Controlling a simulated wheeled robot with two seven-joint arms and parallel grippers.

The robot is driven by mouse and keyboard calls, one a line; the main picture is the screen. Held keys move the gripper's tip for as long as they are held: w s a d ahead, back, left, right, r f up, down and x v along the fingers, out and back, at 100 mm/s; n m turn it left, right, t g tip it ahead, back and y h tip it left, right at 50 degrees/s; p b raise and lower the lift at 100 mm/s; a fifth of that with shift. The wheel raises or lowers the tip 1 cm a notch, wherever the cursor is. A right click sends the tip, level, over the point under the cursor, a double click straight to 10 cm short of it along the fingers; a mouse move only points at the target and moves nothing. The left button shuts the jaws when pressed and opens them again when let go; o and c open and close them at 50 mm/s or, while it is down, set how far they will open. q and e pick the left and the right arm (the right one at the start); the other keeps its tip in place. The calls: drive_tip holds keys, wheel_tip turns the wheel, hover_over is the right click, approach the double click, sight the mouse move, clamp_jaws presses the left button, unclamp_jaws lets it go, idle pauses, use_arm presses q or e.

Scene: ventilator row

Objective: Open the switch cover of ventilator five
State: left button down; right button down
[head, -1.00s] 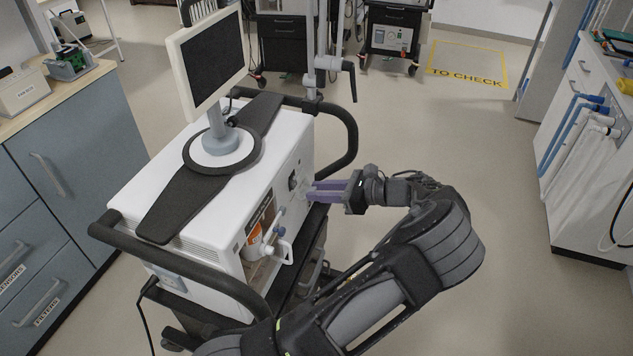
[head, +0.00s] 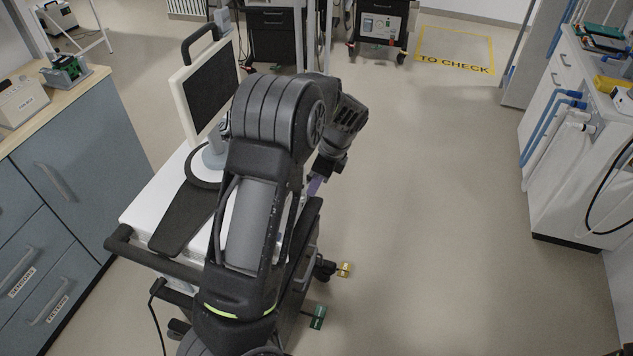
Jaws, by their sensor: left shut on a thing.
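The ventilator (head: 150,207) stands on its cart in the middle left of the head view, with a dark screen (head: 209,88) on top. My left arm crosses in front of it and hides most of its right side, including the switch and its cover. My left gripper (head: 315,187) is at the ventilator's right side, beyond my arm. Only a bit of its purple fingers shows; the fingertips are hidden. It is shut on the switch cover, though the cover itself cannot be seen. My right gripper is not in view.
A grey drawer cabinet (head: 75,190) stands close on the left. A white counter (head: 570,180) with blue hoses stands at the right. The floor between is clear.

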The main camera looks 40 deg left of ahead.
use_arm(q)
drive_tip(key=shift+s+a+r+t+h, duration=0.1)
drive_tip(key=shift+a+r+t+h, duration=0.25)
drive_tip(key=shift+h, duration=0.35)
drive_tip(key=shift+a+r+t+h, duration=0.15)
drive_tip(key=shift+r+h, duration=0.3)
drive_tip(key=shift+h, duration=0.25)
drive_tip(key=shift+d, duration=0.1)
drive_tip(key=c, duration=1.2)
unclamp_jaws()
drive_tip(key=shift+o, duration=0.2)
wheel_tip(320, 180, up, 8)
drive_tip(key=b, duration=0.1)
drive_tip(key=shift+d+f, duration=0.1)
